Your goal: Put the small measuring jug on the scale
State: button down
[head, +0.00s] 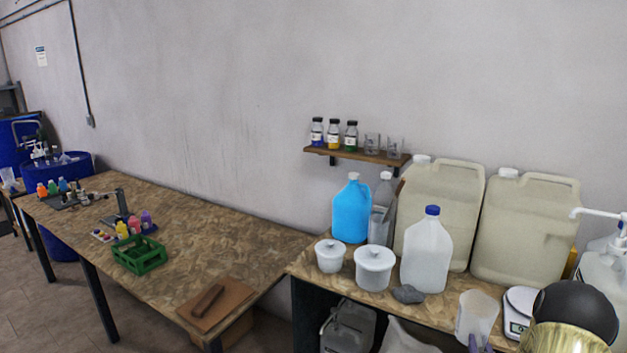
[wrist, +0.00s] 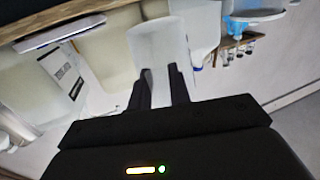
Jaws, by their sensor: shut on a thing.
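The small measuring jug (head: 477,315) is a translucent whitish cup near the front edge of the right-hand bench, left of the scale. My gripper (wrist: 158,82) is shut on the jug, which shows between and beyond the dark fingers in the wrist view (wrist: 158,45). The jug looks upright in the head view. I cannot tell whether its base touches the bench. The scale (head: 517,327) is white with a small display, partly hidden by my arm. It also shows edge-on in the wrist view (wrist: 60,33), its top empty where visible.
Behind stand a white jug with a blue cap (head: 427,255), two large beige canisters (head: 438,215), a blue bottle (head: 352,210) and two lidded white tubs (head: 374,270). A grey stone-like lump (head: 408,294) lies left of the jug. A pump container (head: 605,270) stands right.

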jog(key=s+a+f+n+y, duration=0.1)
jog(key=s+a+f+y, duration=0.1)
jog(key=a+f, duration=0.8)
jog(key=s+a+f+n+y, duration=0.2)
jog(key=a+f, duration=0.8)
jog(key=a, duration=0.6)
jog(key=shift+s+f+y, duration=0.2)
jog(key=shift+s+y, duration=0.3)
jog(key=shift+s, duration=0.15)
jog(key=shift+w+r+t, duration=0.15)
jog(key=shift+r+t, duration=0.15)
jog(key=shift+d, duration=0.1)
